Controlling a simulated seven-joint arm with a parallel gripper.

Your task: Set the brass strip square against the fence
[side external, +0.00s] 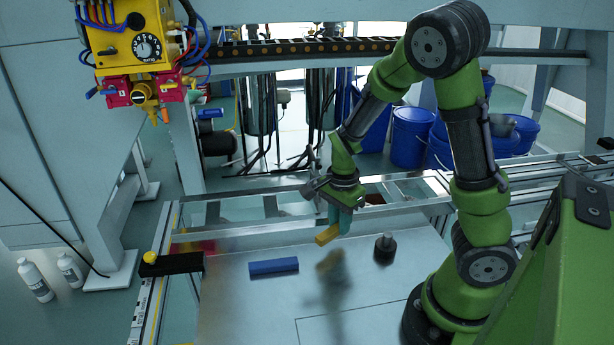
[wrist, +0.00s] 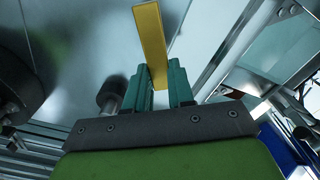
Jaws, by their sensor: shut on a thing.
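The brass strip (side external: 327,235) is a yellow bar, held above the metal panel (side external: 225,310). My gripper (side external: 340,216) points down with teal fingers and is shut on one end of the strip. In the wrist view the strip (wrist: 151,40) extends from between the fingertips (wrist: 160,82), tilted slightly. A reflection or shadow lies on the panel below it, so the strip is clear of the surface. A blue bar (side external: 273,267) lies flat on the panel to the left of the strip, apart from it. It may be the fence; I cannot tell for certain.
A dark cylindrical knob (side external: 385,246) stands on the panel right of the strip; it also shows in the wrist view (wrist: 110,95). A black block (side external: 172,264) with a yellow knob sits at the panel's left edge. Metal rails (side external: 280,215) run behind. The front panel area is clear.

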